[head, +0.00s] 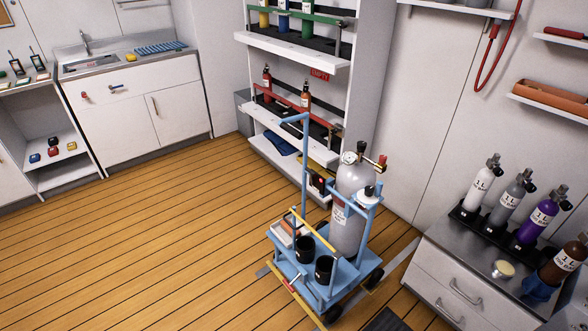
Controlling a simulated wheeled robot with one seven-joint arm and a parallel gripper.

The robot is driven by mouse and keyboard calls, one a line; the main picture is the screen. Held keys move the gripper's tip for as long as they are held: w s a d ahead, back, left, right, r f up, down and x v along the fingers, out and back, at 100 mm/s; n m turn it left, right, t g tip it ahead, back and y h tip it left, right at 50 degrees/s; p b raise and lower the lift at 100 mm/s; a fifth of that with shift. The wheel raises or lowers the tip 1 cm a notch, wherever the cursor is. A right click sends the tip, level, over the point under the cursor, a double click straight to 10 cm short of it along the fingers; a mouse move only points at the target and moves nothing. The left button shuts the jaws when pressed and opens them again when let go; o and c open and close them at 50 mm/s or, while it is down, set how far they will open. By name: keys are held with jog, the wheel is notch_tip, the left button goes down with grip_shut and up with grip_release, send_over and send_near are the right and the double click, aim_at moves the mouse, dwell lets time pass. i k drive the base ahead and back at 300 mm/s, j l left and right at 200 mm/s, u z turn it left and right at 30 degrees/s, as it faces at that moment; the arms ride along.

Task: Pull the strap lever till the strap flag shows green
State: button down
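A blue trolley (309,272) stands on the wooden floor right of centre. A large grey gas cylinder (349,216) stands upright on it, with a gauge and valve at its top. A small black part with a red patch (321,182) shows beside the cylinder at the trolley's frame; I cannot tell whether it is the strap flag. A yellow bar (306,226) sits at the trolley's side. I cannot tell which part is the strap lever, and I see no green flag. My gripper is not in view.
Two black cups (324,268) stand on the trolley. A white shelf rack (293,47) with bottles stands behind it. A drawer cabinet (452,282) with labelled 1 L cylinders is on the right. A sink counter (128,62) is at the back left. The floor left of the trolley is clear.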

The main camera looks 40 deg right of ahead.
aim_at(311, 174)
jog(key=i+l+z, duration=0.1)
jog(key=i+l, duration=0.25)
jog(key=i+l+z, duration=0.15)
jog(key=i+l, duration=0.15)
jog(key=i, duration=0.2)
